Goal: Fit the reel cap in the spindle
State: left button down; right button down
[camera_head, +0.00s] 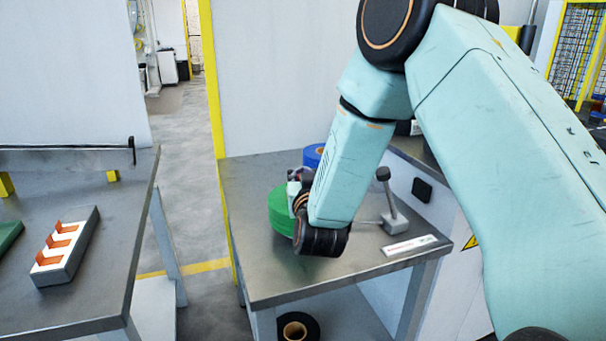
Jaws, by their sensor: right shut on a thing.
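My right gripper (296,188) is partly hidden behind its own wrist, over the table on the right. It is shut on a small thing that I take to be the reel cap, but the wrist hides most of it. A green roll (281,211) is on the table right by the gripper, its right side covered by my wrist. I cannot tell whether they touch. A grey stand with a black knob (391,206) is to the right of my wrist. I cannot make out the spindle clearly. My left gripper is not in view.
A white holder (67,252) with orange pieces is on the left table.

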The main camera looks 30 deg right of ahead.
jog(key=shift+f+b, duration=0.3)
jog(key=shift+f, duration=0.25)
jog(key=c, duration=1)
grip_release()
jog(key=v, duration=1.2)
